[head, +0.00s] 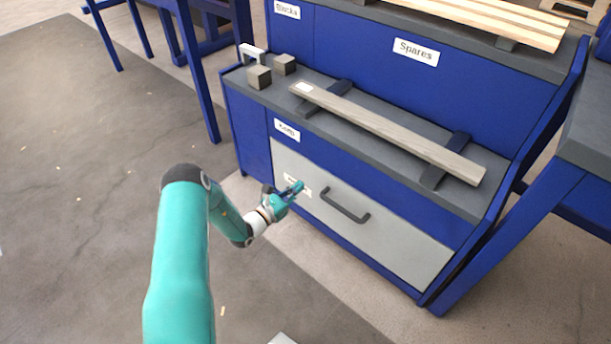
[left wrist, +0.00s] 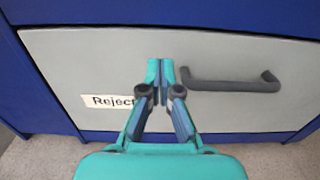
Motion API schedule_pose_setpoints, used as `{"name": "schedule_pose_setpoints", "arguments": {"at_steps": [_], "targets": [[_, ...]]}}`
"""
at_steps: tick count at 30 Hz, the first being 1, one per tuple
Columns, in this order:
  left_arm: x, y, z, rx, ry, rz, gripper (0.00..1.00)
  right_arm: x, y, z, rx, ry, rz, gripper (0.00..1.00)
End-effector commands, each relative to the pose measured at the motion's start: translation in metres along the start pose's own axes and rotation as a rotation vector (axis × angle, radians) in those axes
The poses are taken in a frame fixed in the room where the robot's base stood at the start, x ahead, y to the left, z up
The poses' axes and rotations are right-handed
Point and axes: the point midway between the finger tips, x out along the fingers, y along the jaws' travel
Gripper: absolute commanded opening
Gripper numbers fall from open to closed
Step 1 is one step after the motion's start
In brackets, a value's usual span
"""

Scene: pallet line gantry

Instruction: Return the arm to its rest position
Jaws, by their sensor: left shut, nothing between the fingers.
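My left arm is teal and reaches in from the lower left of the head view. Its gripper (head: 294,189) is shut and empty in front of the grey drawer front (head: 400,245), to the left of the dark handle (head: 345,205). In the left wrist view the fingers (left wrist: 160,72) are together, just left of the handle (left wrist: 230,82) and beside the "Reject" label (left wrist: 108,101). I cannot tell how far the fingertips are from the drawer. The drawer looks closed. My right gripper is in neither view.
The blue cabinet (head: 245,125) has a grey shelf with a long plank (head: 390,132) on dark supports and small blocks (head: 259,77) at its left end. A "Spares" label (head: 416,52) marks the upper tier. Blue table legs stand at both sides.

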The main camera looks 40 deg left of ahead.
Motion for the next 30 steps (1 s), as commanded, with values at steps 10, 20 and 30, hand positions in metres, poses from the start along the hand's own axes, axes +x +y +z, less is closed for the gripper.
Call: {"name": "schedule_pose_setpoints", "arguments": {"at_steps": [10, 20, 30], "targets": [[-0.056, 0.000, 0.000, -0.003, 0.002, 0.002, 0.00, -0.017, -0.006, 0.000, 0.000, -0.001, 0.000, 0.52], [-0.058, -0.019, -0.004, -0.007, 0.025, -0.061, 0.00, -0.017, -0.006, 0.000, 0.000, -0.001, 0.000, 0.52], [-0.094, -0.210, -0.030, 0.068, 0.294, -0.741, 0.00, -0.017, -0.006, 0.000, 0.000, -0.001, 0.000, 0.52]]}}
